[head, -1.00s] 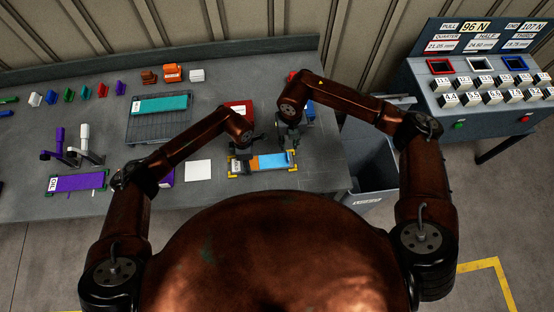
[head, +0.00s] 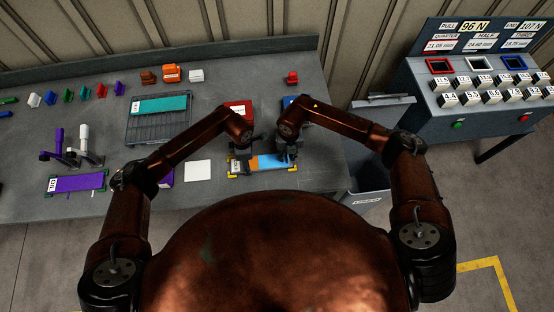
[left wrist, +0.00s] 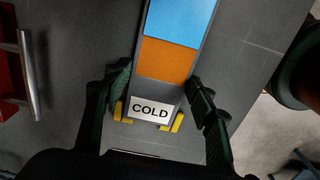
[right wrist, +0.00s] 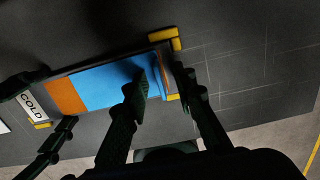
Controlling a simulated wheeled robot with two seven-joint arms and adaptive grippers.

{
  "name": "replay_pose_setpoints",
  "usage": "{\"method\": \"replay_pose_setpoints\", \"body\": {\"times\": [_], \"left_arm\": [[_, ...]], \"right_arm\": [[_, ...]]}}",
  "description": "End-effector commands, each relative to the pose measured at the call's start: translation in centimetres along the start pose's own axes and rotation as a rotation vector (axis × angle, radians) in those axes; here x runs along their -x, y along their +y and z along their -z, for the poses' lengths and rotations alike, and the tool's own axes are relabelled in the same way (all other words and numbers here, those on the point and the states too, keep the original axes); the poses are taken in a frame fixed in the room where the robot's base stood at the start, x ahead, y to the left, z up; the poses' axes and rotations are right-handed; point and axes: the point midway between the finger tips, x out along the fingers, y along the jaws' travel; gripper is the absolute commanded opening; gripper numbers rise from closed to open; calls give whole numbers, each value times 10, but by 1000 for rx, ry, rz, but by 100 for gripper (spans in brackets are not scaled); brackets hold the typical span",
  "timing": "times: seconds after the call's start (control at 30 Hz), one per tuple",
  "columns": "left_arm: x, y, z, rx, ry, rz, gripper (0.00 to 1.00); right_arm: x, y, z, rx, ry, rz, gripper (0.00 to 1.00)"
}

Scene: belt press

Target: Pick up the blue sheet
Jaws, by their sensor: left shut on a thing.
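The blue sheet (head: 270,161) lies flat over an orange layer (left wrist: 166,62) on a grey plate with a white COLD label (left wrist: 150,110). The blue sheet also shows in the left wrist view (left wrist: 182,22) and right wrist view (right wrist: 100,87). My left gripper (head: 241,148) is shut on the plate's COLD end, one finger along each side (left wrist: 160,80). My right gripper (head: 287,150) is open at the sheet's other end. In the right wrist view (right wrist: 158,78) one finger is over the blue sheet and the other is beyond its end edge. Contact there is unclear.
Yellow corner brackets (right wrist: 165,38) frame the plate. A red block (head: 238,108) and a blue item (head: 292,101) sit behind. A white square (head: 198,171) and a purple sheet (head: 80,183) lie left. A grey bin (head: 370,185) stands right of the table.

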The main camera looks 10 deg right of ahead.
Motion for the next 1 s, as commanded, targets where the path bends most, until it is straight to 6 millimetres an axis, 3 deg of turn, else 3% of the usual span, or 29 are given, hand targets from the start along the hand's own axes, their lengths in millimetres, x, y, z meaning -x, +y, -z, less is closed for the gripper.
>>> {"method": "replay_pose_setpoints", "body": {"times": [0.27, 0.6, 1.0], "left_arm": [[0, 0, 0, 0, 0, -1, 17], [0, 0, 0, 0, 0, -1, 17], [0, 0, 0, 0, 0, -1, 17]], "right_arm": [[-3, 0, 0, 0, -1, 1, 24], [-2, 0, 0, 0, -1, 1, 1], [-2, 0, -1, 0, -1, 1, 0]]}}
